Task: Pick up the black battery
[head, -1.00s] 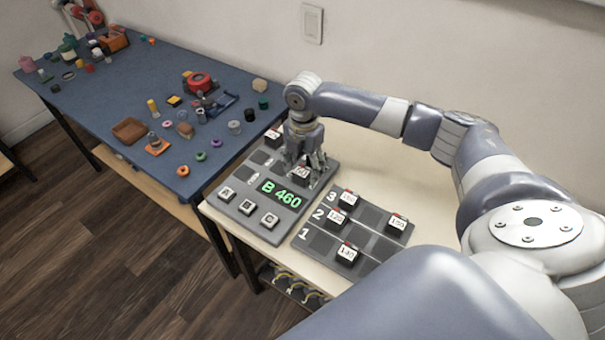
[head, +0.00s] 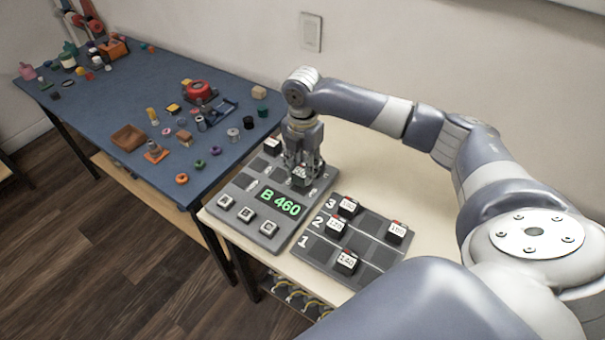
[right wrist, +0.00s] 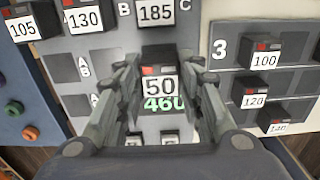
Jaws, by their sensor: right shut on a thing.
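My right gripper (head: 302,180) points down over the grey board (head: 233,190) that carries the green "B 460" display (head: 280,201). Its fingers are shut on a black battery (head: 300,174) with a white label. In the right wrist view the battery (right wrist: 159,84) sits between the two fingers (right wrist: 160,92); its label reads 50 and a small red mark shows at its top. Whether it still touches the board, I cannot tell. My left gripper is not in view.
A second grey board (head: 320,250), with rows numbered 1 to 3, holds several black batteries, among them 140 (head: 346,262) and 160 (head: 397,232). Buttons (head: 246,213) line the first board's front. A blue table (head: 100,105) with many small parts stands at left.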

